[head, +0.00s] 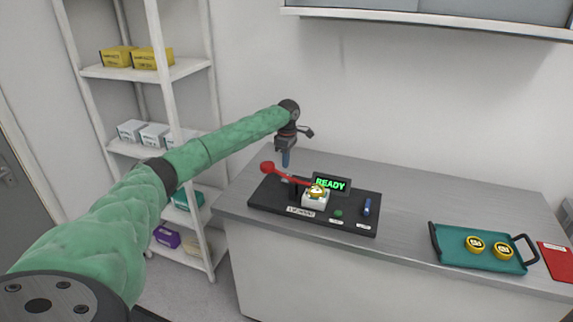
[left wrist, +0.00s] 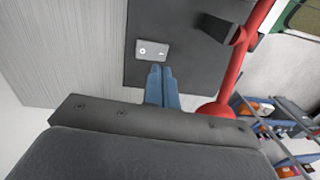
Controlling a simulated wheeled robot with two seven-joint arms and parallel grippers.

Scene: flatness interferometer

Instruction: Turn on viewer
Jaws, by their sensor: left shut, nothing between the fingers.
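The interferometer is a black base (head: 350,224) on the grey counter. Its small display (head: 330,184) reads READY in green. A red lever with a round knob (head: 267,167) reaches over to a white block (head: 315,201) with a yellow piece (head: 318,190) on it. A green button (head: 338,213) and a blue switch (head: 367,207) are on the base's front right. My left gripper (head: 285,160) is shut and empty, pointing down above the base's back left. In the left wrist view its blue fingertips (left wrist: 161,72) are together beside a small grey plate with a switch (left wrist: 152,50). My right gripper is not in view.
A teal tray (head: 450,250) with two yellow round pieces stands on the right of the counter (head: 410,190), beside a red item (head: 556,262). A white shelf (head: 190,68) with boxes stands at left. A wall cabinet (head: 430,18) hangs above.

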